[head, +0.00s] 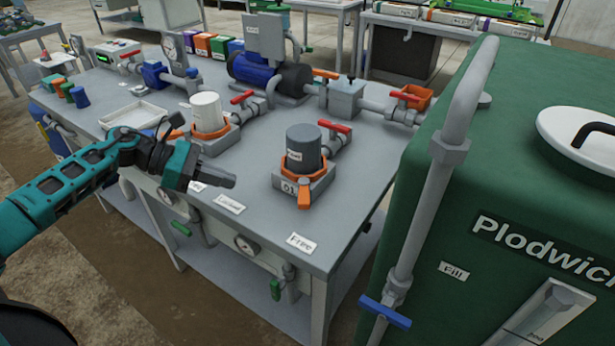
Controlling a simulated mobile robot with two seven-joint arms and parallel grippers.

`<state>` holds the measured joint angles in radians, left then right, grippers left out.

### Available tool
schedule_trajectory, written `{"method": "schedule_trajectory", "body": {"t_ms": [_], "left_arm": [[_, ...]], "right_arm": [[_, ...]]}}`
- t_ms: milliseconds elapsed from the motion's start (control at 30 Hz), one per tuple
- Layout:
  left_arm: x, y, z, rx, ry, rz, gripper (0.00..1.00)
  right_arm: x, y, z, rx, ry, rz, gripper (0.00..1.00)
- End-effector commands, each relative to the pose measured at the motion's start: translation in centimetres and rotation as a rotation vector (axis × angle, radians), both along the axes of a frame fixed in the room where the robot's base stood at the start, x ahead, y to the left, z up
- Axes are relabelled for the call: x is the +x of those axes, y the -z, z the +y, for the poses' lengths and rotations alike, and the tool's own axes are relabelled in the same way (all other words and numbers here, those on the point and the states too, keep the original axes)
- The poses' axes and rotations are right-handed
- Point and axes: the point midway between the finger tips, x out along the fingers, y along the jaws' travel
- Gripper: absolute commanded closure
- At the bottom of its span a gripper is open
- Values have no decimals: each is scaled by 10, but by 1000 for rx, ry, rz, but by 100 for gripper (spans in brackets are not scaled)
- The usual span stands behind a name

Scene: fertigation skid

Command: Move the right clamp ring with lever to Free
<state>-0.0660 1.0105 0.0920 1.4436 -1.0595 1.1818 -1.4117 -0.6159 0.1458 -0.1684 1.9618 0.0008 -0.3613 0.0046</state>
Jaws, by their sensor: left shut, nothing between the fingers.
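The right clamp ring (291,164) is orange and sits around the base of a dark grey cylinder (304,144) on a grey block marked 01. Its orange lever (304,194) points toward the front edge of the bench, on the side of the Free label (301,243). A second orange clamp ring (211,131) holds a white cylinder (207,110) further left. My left gripper (232,181) is shut and empty, above the bench to the left of the right clamp ring and apart from it. My right gripper is not in view.
Red-handled valves (334,127) and grey pipes stand behind the cylinders, with a blue pump (252,70) further back. A large green tank (490,150) with a vertical grey pipe blocks the right side. The bench front near the labels is clear.

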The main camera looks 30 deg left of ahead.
Motion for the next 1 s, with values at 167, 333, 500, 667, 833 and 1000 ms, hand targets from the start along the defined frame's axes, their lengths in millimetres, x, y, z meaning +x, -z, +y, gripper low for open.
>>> {"method": "schedule_trajectory", "body": {"t_ms": [167, 333, 500, 667, 833, 1000], "left_arm": [[-10, -7, 6, 39, 66, 12, 100], [-2, 1, -9, 36, 68, 11, 100], [14, 17, -36, 33, 67, 8, 100], [28, 35, -62, 33, 65, 11, 100], [42, 39, -86, 36, 66, 8, 100], [49, 40, -100, 37, 65, 10, 100]], "right_arm": [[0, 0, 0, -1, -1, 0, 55], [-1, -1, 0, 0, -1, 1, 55], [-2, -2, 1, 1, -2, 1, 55], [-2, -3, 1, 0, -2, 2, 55], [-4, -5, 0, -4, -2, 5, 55], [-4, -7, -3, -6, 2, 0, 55]]}}
